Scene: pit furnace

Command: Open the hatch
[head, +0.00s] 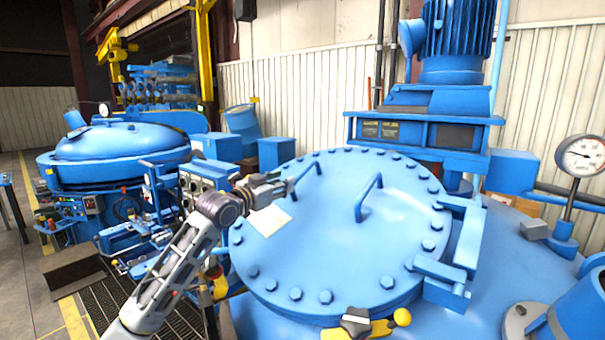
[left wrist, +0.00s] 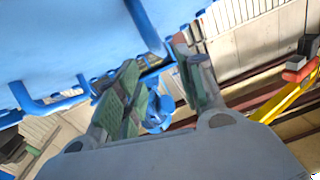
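The hatch (head: 325,245) is a round blue lid with bolts around its rim, lying closed on the large blue vessel. It has two bent-bar handles, a left one (head: 306,171) and a middle one (head: 371,196). A hinge bracket (head: 468,245) is at its right side. My left gripper (head: 284,186) is at the left handle, just above the lid. In the left wrist view my left gripper (left wrist: 158,88) has its fingers apart, with a blue handle bar (left wrist: 143,24) at the gap between them. I cannot tell whether they touch. My right gripper is not in view.
A yellow clamp with a dark star knob (head: 356,321) is at the hatch's front edge. A blue motor unit (head: 455,50) stands behind, and a pressure gauge (head: 581,155) at the right. Another blue vessel (head: 120,143) stands at the left. The space above the lid is clear.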

